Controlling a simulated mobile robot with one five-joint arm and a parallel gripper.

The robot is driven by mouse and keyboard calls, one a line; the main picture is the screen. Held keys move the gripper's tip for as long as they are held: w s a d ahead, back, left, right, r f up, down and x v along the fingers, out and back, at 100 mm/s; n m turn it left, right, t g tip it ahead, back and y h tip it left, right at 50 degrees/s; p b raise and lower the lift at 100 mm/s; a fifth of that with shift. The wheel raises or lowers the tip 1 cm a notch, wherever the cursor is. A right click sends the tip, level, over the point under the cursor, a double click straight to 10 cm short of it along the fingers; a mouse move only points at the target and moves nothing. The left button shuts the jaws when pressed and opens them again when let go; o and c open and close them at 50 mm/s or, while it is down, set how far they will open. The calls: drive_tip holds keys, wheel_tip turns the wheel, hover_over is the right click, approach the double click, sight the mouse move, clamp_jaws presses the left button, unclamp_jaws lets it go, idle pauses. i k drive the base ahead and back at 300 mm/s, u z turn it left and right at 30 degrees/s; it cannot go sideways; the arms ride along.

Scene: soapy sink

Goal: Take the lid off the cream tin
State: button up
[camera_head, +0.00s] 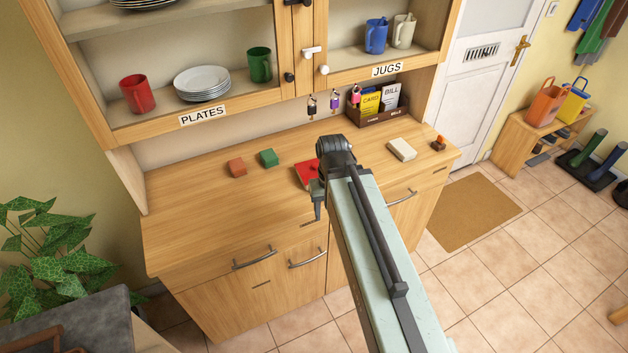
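The cream tin (402,149) is a small pale block-shaped tin on the wooden counter, right of my arm. Its lid cannot be told apart from its body at this size. My gripper (317,200) hangs at the end of my arm over the counter's front part, left of the cream tin and apart from it. Only one dark finger shows clearly; the rest is hidden behind my arm, so its opening cannot be seen.
On the counter (200,215) are a terracotta block (237,167), a green block (269,158) and a red item (304,174) partly hidden by my arm. A brown letter box (372,116) stands behind the cream tin. A small orange-and-dark item (438,143) lies to its right.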

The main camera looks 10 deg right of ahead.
sight(307, 170)
drive_tip(key=u, duration=1.2)
drive_tip(key=k, duration=1.9)
drive_tip(key=z, duration=0.75)
drive_tip(key=i, duration=1)
drive_tip(key=u, duration=0.05)
